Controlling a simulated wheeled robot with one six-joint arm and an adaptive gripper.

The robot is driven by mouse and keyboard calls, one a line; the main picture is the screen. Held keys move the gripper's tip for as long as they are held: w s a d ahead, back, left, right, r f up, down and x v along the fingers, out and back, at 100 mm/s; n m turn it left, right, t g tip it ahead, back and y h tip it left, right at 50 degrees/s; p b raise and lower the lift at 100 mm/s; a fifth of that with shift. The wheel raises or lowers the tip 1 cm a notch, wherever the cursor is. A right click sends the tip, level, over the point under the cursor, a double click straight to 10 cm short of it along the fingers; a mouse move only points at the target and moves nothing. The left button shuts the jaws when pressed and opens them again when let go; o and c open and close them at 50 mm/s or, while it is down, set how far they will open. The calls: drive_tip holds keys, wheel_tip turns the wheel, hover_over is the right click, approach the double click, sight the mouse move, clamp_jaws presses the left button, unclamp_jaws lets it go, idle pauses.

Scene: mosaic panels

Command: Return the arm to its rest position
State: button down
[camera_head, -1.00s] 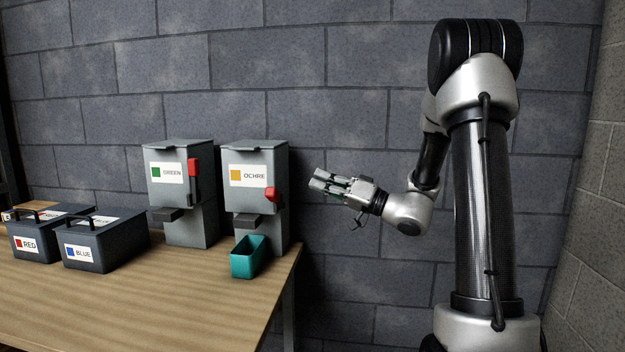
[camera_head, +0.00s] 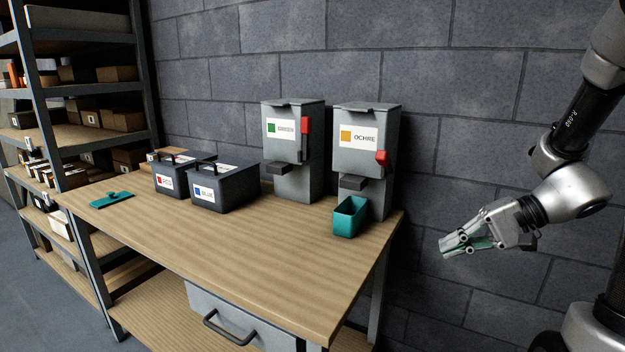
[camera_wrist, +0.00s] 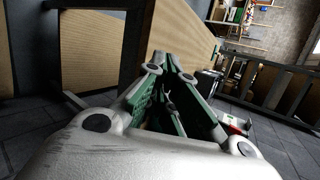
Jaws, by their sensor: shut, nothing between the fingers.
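My gripper (camera_head: 447,246) is shut and empty at the right in the head view, off the right end of the workbench (camera_head: 270,285) and in front of the wall. Its fingers point left and slightly down, apart from everything on the bench. In the wrist view the fingers (camera_wrist: 172,62) come together with nothing held between them, and a dark bench leg stands close by on the left. My arm runs up to the right edge of the head view, where its upper part is cut off.
The ochre dispenser (camera_head: 375,165) and green dispenser (camera_head: 292,165) stand on the bench, with a teal bin (camera_head: 349,218) below the ochre one. Red (camera_head: 171,181) and blue (camera_head: 222,190) boxes and a teal tool (camera_head: 112,199) lie left. Shelves (camera_head: 95,90) stand far left.

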drive_tip(key=s+d+n+g+h, duration=0.1)
drive_tip(key=s+d+g+h, duration=0.1)
drive_tip(key=s+d+h, duration=0.7)
drive_tip(key=s+r+n+t+h, duration=0.1)
drive_tip(key=s+r+n+t, duration=0.2)
drive_tip(key=r, duration=0.5)
drive_tip(key=shift+s+a+r+n+t+h, duration=0.25)
drive_tip(key=shift+a+n+h, duration=0.2)
drive_tip(key=shift+n, duration=0.25)
